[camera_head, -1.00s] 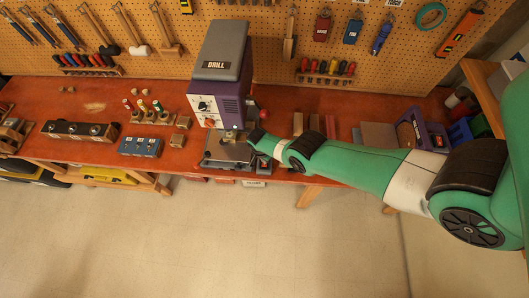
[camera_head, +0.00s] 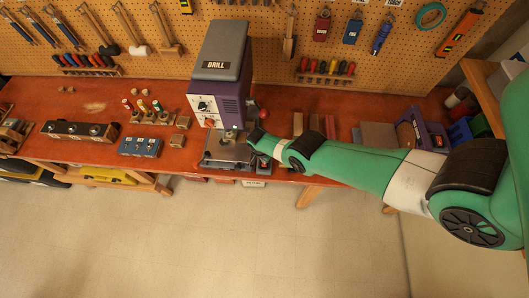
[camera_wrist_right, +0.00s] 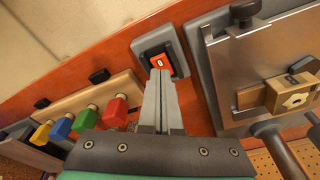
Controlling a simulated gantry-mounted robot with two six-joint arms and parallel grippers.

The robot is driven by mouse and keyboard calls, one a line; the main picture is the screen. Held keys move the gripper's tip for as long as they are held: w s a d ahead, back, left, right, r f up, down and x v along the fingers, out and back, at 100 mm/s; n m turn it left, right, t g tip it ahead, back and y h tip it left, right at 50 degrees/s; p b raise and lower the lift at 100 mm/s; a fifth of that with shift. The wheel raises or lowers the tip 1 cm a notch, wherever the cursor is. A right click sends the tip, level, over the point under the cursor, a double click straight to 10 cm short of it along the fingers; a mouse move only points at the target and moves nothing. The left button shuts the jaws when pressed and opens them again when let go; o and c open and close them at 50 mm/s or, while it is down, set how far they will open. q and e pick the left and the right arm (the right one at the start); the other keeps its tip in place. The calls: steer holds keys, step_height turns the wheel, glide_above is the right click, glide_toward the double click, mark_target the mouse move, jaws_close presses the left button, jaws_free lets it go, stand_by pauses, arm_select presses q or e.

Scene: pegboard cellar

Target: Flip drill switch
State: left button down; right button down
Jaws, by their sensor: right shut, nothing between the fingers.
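The purple drill press (camera_head: 231,98) with a grey top marked DRILL stands on the red bench. The drill switch is a dark-framed box with a red rocker (camera_wrist_right: 161,60) marked 0, seen in the right wrist view at the bench's front edge beside the drill's base plate (camera_wrist_right: 222,85). My right gripper (camera_wrist_right: 159,78) is shut and empty, with its fingertips at the rocker's near edge; I cannot tell whether they touch it. In the head view its fingers are mostly hidden by the wrist beside the drill. My left gripper is not in view.
A clamped workpiece (camera_wrist_right: 291,95) sits on the drill's base plate. A rack with colored handles (camera_wrist_right: 85,120) lies left of the switch in the right wrist view. A blue block (camera_head: 140,147) and wooden pieces stand left of the drill. The floor in front is clear.

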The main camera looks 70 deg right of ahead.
steer(key=shift+f+b, duration=1.2)
stand_by(0.8)
steer(key=shift+r, duration=0.1)
stand_by(0.3)
